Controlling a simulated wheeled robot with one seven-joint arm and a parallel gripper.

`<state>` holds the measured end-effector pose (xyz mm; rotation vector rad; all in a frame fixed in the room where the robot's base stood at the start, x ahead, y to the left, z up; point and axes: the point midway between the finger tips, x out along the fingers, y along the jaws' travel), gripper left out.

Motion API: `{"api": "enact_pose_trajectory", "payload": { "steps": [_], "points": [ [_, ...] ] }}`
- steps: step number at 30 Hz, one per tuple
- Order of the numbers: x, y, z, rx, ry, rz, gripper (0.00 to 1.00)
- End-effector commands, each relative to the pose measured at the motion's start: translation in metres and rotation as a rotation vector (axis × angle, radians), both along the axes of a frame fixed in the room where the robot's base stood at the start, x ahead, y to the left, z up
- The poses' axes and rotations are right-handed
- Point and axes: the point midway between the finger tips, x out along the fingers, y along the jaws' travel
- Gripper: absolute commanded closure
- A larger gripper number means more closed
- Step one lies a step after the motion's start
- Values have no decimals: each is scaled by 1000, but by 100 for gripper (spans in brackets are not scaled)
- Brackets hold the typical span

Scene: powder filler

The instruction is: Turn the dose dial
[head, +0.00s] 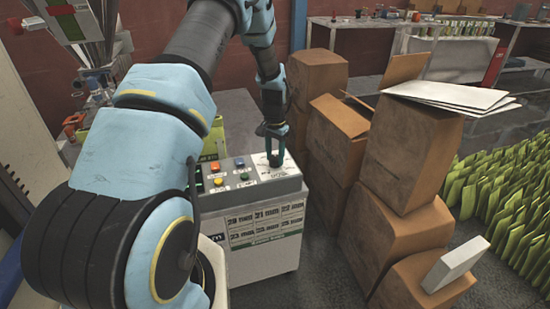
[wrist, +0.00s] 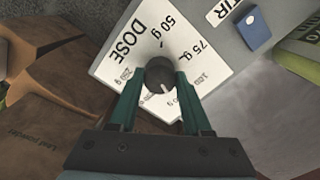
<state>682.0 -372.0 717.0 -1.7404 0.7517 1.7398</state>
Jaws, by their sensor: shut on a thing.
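The dose dial (wrist: 160,75) is a dark round knob with a pale pointer line, on a white plate (wrist: 119,67) printed DOSE, 50 g and 75 g in the wrist view. The pointer line lies towards the lower part of the picture, near my gripper. My gripper (wrist: 165,84) has its green fingers on both sides of the dial and is shut on it.
Coloured buttons (head: 215,166) and a blue switch (wrist: 253,28) sit on the panel beside the dial. Stacked cardboard boxes (head: 318,85) stand close to the right of the machine cabinet (head: 270,258). Many green pouches (head: 510,190) stand farther right.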

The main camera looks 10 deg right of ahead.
Motion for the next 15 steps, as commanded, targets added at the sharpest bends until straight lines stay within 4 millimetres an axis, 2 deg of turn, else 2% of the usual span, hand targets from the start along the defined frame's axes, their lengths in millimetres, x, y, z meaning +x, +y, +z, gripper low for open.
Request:
{"api": "enact_pose_trajectory", "payload": {
  "steps": [15],
  "points": [
    [0, 1, 1, -1, 1, -490, 100]
  ]
}}
